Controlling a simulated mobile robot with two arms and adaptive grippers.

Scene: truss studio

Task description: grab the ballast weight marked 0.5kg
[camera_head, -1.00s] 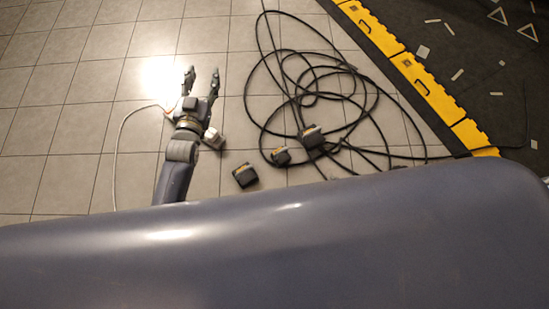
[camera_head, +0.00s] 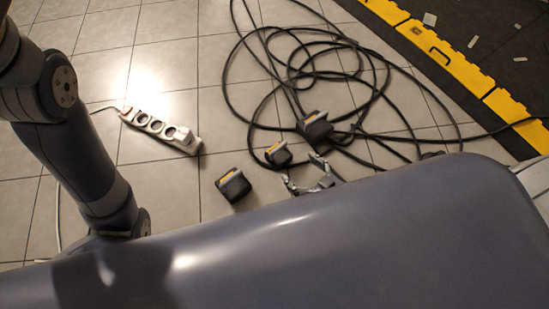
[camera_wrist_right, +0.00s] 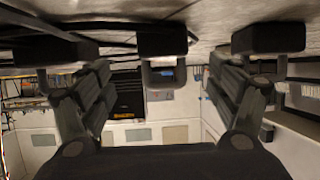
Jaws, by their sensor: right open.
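Three dark ballast weights with yellow labels stand in a slanting row on the floor: the near-left weight (camera_head: 233,185), the small middle weight (camera_head: 278,154) and the larger far-right weight (camera_head: 315,127). I cannot read any marking, so I cannot tell which is 0.5kg. My right gripper (camera_head: 312,176) is open and empty, low beside the row, right of the middle weight. In the right wrist view, which looks upside down, the middle weight (camera_wrist_right: 161,40) with its handle shows centred beyond the parted fingers. The other weights lie out to either side. My left gripper is out of view.
A loose tangle of black cable (camera_head: 262,120) lies around and behind the weights. A white power strip (camera_head: 160,130) lies to the left. A yellow-edged dark mat (camera_head: 440,45) is at the upper right. My arm and body cover the left and bottom.

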